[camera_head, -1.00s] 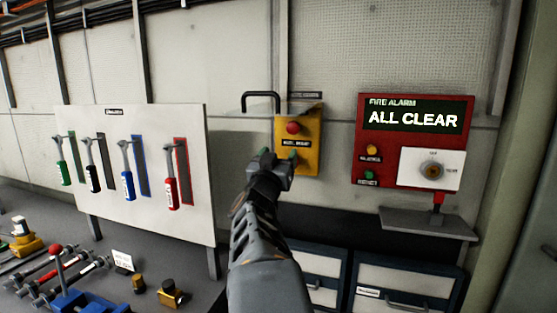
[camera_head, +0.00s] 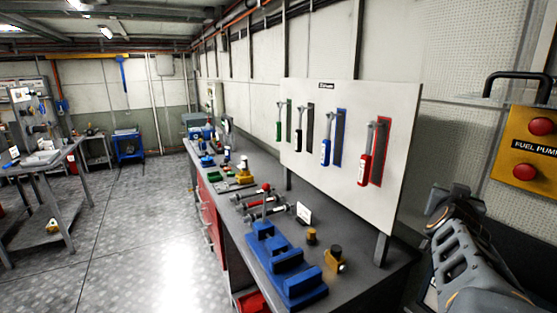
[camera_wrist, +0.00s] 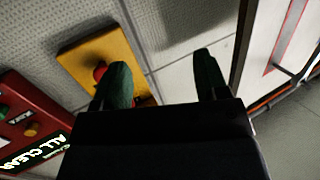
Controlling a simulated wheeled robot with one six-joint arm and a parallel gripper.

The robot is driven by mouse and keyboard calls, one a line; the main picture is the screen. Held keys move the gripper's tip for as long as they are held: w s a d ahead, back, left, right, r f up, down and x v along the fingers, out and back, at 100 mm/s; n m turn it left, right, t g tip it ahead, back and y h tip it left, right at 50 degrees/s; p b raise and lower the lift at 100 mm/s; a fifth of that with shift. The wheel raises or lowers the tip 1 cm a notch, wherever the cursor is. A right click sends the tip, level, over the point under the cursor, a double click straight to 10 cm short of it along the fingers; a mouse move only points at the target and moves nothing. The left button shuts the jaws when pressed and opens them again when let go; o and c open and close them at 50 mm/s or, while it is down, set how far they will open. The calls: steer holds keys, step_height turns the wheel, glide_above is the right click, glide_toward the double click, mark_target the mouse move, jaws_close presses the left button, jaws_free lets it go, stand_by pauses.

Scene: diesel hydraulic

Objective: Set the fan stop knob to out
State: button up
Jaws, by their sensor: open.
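No knob labelled fan stop can be made out in either view. My gripper (camera_head: 440,203) is at the right of the head view, in front of the wall between the tool board and the yellow box. In the wrist view, my gripper (camera_wrist: 162,77) has its two dark green fingers apart with nothing seen between them. The left finger overlaps the yellow box in that picture; I cannot tell the distance.
The yellow fuel pump box (camera_head: 532,150) has red buttons. The white tool board (camera_head: 400,120) stands on a cluttered workbench (camera_head: 235,228). Open floor (camera_head: 130,225) lies left, beside another table (camera_head: 25,168).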

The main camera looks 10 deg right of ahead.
steer(key=a+f+n+g+y, duration=0.35)
steer(key=a+f+y, duration=0.55)
steer(key=a+f, duration=0.6)
steer(key=s+a+f+n+g+y, duration=0.1)
steer(key=s+a+f+n+g, duration=0.1)
steer(key=a, duration=0.6)
steer(key=s+a+f+n+g+y, duration=0.2)
steer(key=s+a+f+n, duration=0.2)
steer(key=a, duration=0.5)
steer(key=shift+s+n, duration=0.55)
steer(key=shift+s, duration=0.35)
steer(key=shift+a, duration=0.1)
